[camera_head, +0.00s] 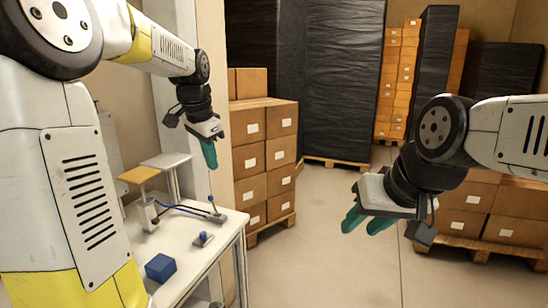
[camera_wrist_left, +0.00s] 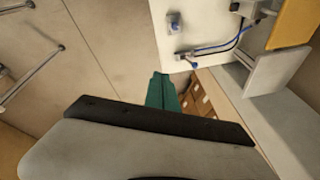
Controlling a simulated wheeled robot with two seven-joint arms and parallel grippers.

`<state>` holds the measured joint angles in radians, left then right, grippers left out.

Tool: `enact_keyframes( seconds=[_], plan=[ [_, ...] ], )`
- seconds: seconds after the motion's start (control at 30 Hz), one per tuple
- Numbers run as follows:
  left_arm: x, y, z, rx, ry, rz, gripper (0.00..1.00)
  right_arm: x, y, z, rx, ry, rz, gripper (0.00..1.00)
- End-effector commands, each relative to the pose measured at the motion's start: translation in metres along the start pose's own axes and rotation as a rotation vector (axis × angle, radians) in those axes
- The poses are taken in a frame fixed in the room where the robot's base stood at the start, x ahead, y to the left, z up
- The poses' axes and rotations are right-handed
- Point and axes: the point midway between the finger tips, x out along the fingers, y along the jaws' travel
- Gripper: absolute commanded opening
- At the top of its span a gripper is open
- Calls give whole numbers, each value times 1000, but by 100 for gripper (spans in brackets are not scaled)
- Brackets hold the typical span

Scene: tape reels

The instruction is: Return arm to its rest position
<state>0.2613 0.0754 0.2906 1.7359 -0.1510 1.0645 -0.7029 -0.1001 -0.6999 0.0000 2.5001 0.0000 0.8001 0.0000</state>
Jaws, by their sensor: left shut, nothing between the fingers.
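My left arm comes in from the left in the head view. Its gripper (camera_head: 209,155) hangs in the air above the far right side of the white table, fingers pointing down, shut and empty. In the left wrist view the green fingers (camera_wrist_left: 161,92) are together, with the table edge beyond them. My right gripper (camera_head: 368,222) is at the right of the head view, over open floor. Its two green fingers are apart with nothing visible between them.
The white table (camera_head: 222,240) carries a blue block (camera_head: 160,267), a yellow-topped stand (camera_head: 140,174), a grey-topped stand (camera_head: 166,160) and a small blue-knobbed part (camera_head: 203,239). Stacked cartons (camera_head: 252,155) stand behind; more cartons (camera_head: 515,215) are at right. The middle floor is clear.

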Motion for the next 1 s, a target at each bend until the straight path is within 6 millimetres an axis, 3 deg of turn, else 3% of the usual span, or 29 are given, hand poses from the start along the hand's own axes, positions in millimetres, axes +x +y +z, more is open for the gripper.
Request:
enact_keyframes(
  seconds=[0.1, 0.23, 0.5, 0.7, 1.0],
  plan=[
    [-26, 46, 23, -130, 40, -42, 0, 0, 0, 0, 0, 0, 0, 36],
    [-42, 92, 53, -292, 106, -61, 0, 0, 0, 0, 0, 0, 0, 36],
    [-42, 171, 113, -602, 259, -16, 0, 0, 0, 0, 0, 0, 0, 36],
    [-34, 195, 131, -704, 308, 24, 0, 0, 0, 0, 0, 0, 0, 36],
    [-32, 197, 132, -715, 311, 28, 0, 0, 0, 0, 0, 0, 0, 36]
  ],
)
